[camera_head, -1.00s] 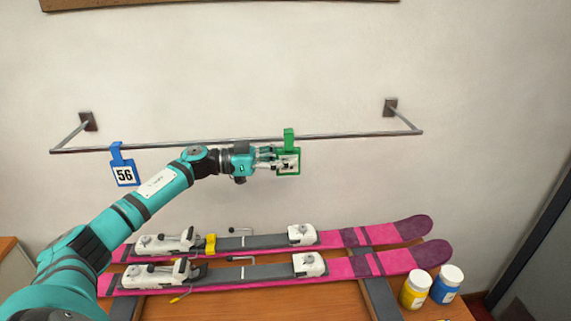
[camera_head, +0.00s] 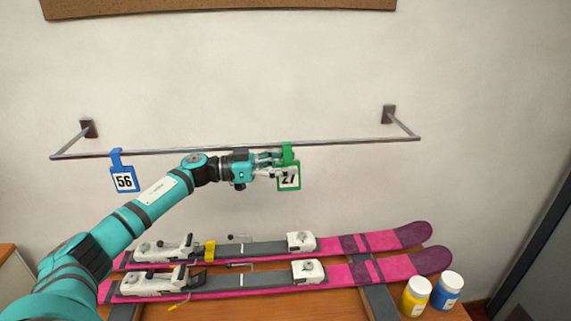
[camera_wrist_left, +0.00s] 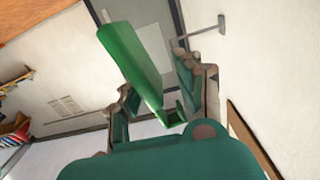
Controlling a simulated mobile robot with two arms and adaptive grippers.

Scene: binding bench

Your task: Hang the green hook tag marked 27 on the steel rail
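The green hook tag marked 27 (camera_head: 289,183) is upright at the steel rail (camera_head: 355,141), its hook over the bar right of the middle. My left gripper (camera_head: 279,164) is just below the rail, its fingers beside the tag's upper part and covering some of the number. In the left wrist view the green tag (camera_wrist_left: 130,62) stands edge-on between the two fingers (camera_wrist_left: 160,97). Gaps show between the fingers and the tag, so the gripper looks open around it. My right gripper is in neither view.
A blue tag marked 56 (camera_head: 124,180) hangs at the rail's left. Pink skis (camera_head: 378,240) with white bindings lie on the bench below. A yellow jar (camera_head: 415,296) and a blue jar (camera_head: 447,291) stand at the right. The rail's right part is free.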

